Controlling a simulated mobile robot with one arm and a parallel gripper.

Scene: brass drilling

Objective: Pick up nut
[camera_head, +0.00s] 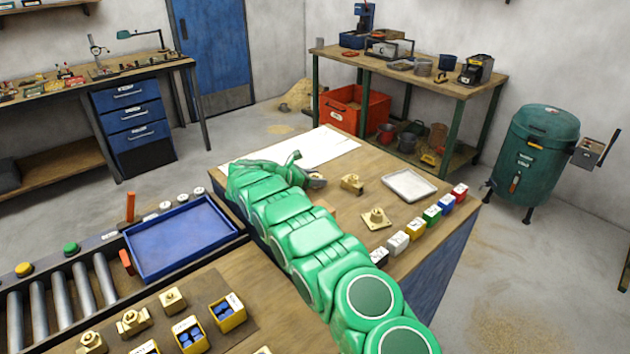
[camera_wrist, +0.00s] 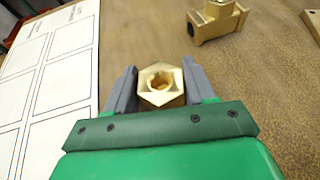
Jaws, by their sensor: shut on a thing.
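The brass nut (camera_wrist: 160,84) is hexagonal with a round hole. In the wrist view it sits between the two grey fingers of my gripper (camera_wrist: 159,88), which is shut on it. Whether the nut touches the table or is held above it I cannot tell. In the head view my green arm reaches over the wooden table, and my gripper (camera_head: 316,181) is at its far end near the white sheet. The nut is hard to make out in that view.
A brass fitting (camera_wrist: 217,20) lies right of my gripper; it also shows in the head view (camera_head: 351,183). The printed white sheet (camera_wrist: 52,75) is to the left. A brass flanged part (camera_head: 376,218), a white tray (camera_head: 409,185) and several coloured boxes (camera_head: 432,214) stand farther right.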

